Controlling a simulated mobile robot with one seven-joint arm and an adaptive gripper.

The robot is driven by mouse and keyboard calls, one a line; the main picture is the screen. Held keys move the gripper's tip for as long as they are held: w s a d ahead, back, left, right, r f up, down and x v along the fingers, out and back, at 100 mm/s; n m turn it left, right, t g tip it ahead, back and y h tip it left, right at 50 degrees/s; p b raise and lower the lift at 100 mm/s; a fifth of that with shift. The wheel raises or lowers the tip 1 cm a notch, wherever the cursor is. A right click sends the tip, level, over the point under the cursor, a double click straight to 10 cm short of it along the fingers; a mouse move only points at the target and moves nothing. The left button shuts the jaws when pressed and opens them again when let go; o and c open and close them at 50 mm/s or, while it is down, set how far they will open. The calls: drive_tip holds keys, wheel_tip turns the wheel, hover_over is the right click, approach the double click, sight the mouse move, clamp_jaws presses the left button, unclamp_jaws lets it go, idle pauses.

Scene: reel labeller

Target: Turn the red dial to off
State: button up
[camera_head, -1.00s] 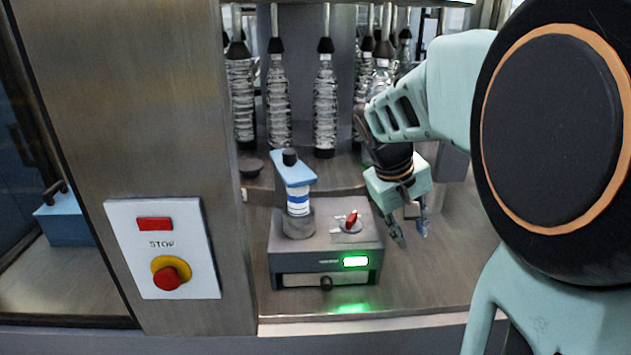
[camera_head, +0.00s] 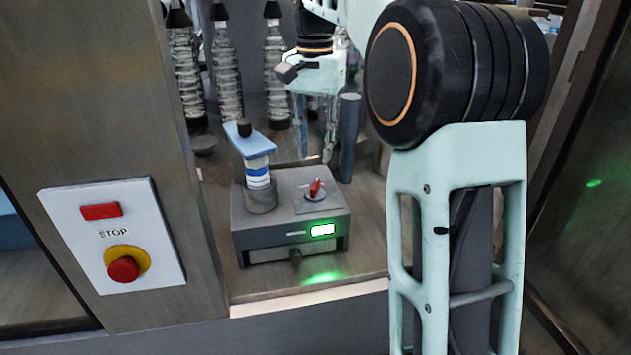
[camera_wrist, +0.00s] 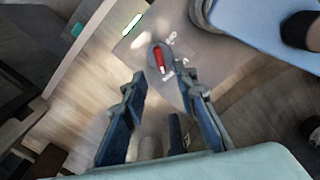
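The red dial (camera_head: 315,188) is a small red pointer knob on a light round plate, on top of the grey labeller box (camera_head: 240,215). It stands right of the reel post. In the wrist view the red dial (camera_wrist: 158,60) lies beyond the fingertips, slightly left of the middle. Small markings sit around it, too small to read. My gripper (camera_head: 316,158) is open and empty, above and behind the box in the head view. In the wrist view its two fingers (camera_wrist: 163,84) are spread apart, with the dial between their lines and not touched.
A reel with a blue top plate (camera_head: 250,142) stands on the box's left. A lit green display (camera_head: 322,230) is on its front. A red stop button (camera_head: 124,269) is on a white panel at left. The counter is clear right of the box.

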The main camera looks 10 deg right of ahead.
sight(315, 184)
wheel_tip(315, 184, down, 8)
drive_tip(key=shift+f+b, duration=0.1)
drive_tip(key=shift+b, duration=0.25)
clamp_jaws()
